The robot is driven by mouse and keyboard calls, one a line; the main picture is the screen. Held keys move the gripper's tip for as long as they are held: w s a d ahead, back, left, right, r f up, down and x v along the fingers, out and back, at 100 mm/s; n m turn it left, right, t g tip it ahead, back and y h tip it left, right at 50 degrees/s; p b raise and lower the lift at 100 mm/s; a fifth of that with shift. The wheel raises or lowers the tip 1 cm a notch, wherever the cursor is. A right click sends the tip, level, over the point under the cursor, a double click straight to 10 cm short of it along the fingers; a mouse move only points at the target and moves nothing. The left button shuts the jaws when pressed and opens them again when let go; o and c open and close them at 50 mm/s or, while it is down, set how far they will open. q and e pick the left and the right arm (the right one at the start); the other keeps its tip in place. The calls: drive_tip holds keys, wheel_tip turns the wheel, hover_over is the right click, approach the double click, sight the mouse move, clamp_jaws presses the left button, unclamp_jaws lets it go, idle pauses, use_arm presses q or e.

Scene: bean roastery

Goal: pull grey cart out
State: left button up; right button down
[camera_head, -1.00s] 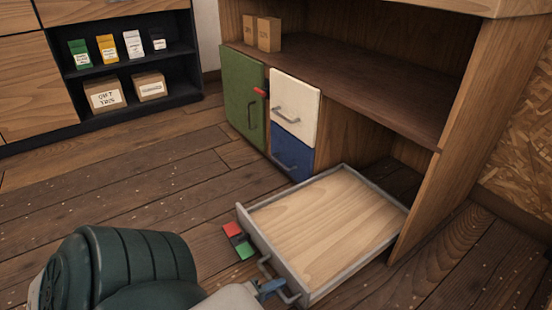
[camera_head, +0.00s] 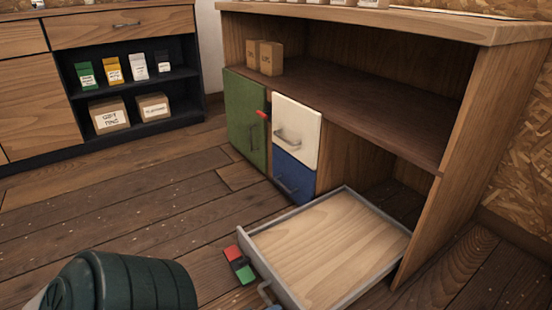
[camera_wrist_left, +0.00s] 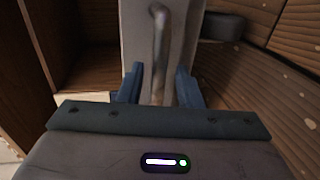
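The grey cart (camera_head: 350,289) is a low, drawer-like tray with grey walls and a pale wooden floor. In the head view it stands well out of the lower right bay of the wooden cabinet, its rear still near the opening. Its front handle (camera_head: 265,292) is at the bottom edge. My left gripper is almost wholly below the head view. In the left wrist view its blue fingers (camera_wrist_left: 160,84) stand on either side of the handle bar (camera_wrist_left: 160,40); I cannot tell whether they grip it. My right gripper is not in view.
The cabinet (camera_head: 455,150) has a green door (camera_head: 243,115), a white drawer front (camera_head: 295,125) and a blue one (camera_head: 293,178). A red and green block (camera_head: 239,264) lies on the floor beside the cart's front. Floor (camera_head: 120,215) to the left is clear.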

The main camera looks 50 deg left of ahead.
use_arm(q)
drive_tip(key=p+v, duration=0.2)
drive_tip(key=v, duration=0.6)
drive_tip(key=shift+s, duration=0.35)
drive_tip(key=shift+r, duration=0.15)
